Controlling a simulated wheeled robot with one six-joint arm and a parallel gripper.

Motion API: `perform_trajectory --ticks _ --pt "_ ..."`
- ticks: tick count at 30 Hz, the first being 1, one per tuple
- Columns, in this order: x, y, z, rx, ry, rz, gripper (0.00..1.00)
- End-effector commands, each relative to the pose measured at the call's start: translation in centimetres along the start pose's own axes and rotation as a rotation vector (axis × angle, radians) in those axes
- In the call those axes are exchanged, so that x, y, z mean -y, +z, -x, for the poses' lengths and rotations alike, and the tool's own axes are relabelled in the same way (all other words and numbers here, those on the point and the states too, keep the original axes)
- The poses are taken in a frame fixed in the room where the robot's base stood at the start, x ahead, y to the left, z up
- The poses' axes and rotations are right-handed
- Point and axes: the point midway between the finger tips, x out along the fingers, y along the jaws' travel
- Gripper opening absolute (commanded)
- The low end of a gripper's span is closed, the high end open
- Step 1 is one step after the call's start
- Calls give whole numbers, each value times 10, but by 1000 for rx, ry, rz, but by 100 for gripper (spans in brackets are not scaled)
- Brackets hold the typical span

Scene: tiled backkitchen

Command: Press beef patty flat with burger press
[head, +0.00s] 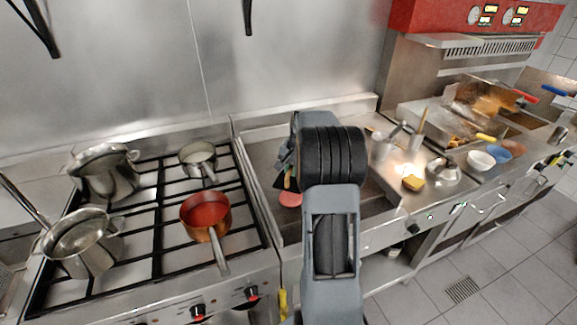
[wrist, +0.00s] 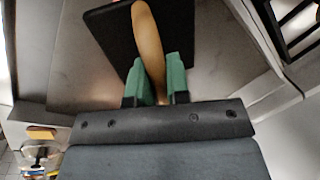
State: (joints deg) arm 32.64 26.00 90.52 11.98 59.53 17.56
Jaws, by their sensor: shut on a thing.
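The beef patty (head: 290,199) is a reddish-pink round lying on the flat steel griddle (head: 265,168), left of my arm. My gripper (wrist: 156,78) has green fingers shut on the wooden handle (wrist: 148,35) of the burger press. The press's dark flat plate (wrist: 104,38) shows beyond the fingers in the wrist view. In the head view my arm hides most of the gripper and press; a bit of the handle (head: 287,181) shows just above the patty. I cannot tell whether the plate touches the griddle or the patty.
A gas stove stands left with a copper pan (head: 206,214), a small saucepan (head: 197,158) and large pots (head: 104,172). Right of the griddle are utensil holders (head: 382,146), a yellow sponge-like block (head: 413,183), a metal dome (head: 443,171) and bowls (head: 481,160).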

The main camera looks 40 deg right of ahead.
Motion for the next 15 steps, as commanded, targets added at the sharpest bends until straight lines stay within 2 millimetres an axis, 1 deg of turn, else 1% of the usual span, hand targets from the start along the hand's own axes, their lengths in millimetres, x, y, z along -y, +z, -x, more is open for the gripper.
perform_trajectory --ticks 8,15 --pt "-3 0 -15 -2 -2 0 0" --pt "-8 -1 -35 -2 -1 -2 0"
